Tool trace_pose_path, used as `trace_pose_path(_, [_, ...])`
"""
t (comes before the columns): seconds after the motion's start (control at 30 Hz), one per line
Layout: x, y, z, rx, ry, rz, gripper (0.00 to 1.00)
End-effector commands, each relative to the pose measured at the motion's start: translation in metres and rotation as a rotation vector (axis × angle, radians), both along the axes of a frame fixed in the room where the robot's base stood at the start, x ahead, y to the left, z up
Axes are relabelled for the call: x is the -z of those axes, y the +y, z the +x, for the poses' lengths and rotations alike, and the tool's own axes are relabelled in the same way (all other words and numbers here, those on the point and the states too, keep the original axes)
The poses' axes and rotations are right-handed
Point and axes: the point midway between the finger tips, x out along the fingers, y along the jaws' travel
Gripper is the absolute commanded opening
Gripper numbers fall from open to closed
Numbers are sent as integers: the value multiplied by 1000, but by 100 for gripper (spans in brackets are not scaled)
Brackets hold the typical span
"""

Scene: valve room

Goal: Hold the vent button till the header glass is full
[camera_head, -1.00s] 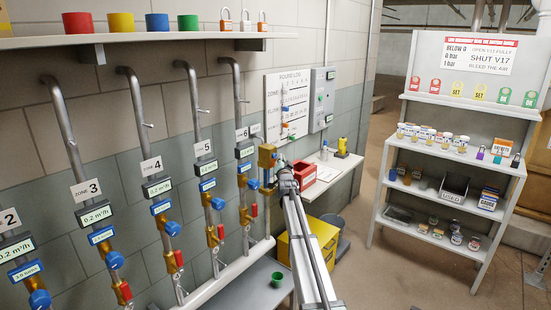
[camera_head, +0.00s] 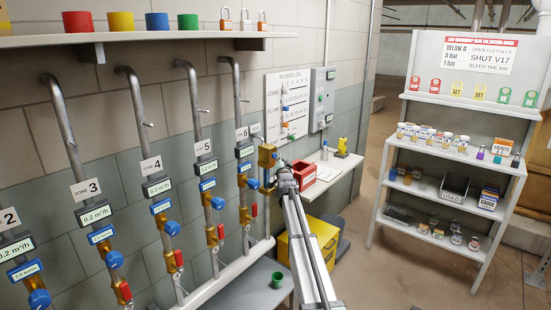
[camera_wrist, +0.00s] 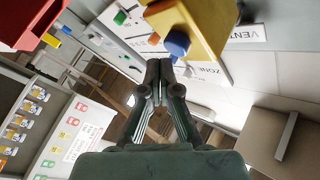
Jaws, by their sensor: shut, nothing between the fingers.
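The vent button is a blue button (camera_wrist: 177,43) on a yellow-brass block (camera_wrist: 205,22), beside a label reading VENT (camera_wrist: 244,35) in the wrist view. The brass block (camera_head: 267,156) also shows in the head view, at the right end of the pipe row. My gripper (camera_wrist: 159,66) is shut and empty, with its fingertips right by the blue button. I cannot tell whether they touch it. In the head view my gripper (camera_head: 281,166) is at the block, and my arm partly hides what is behind it. I cannot make out the header glass.
Zone pipes with blue knobs and displays line the wall to the left. A red bin (camera_head: 303,173) stands on a small wall shelf behind my arm. A yellow box (camera_head: 322,240) and a green cup (camera_head: 277,280) are lower down. A white shelf rack (camera_head: 450,160) stands right, with open floor before it.

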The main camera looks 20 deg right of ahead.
Motion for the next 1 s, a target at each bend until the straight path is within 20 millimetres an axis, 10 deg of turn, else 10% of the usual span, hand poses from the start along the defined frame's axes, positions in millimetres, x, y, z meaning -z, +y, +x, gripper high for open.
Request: trace_pose_path(1.0, [0,5,9,0,0,-1,0])
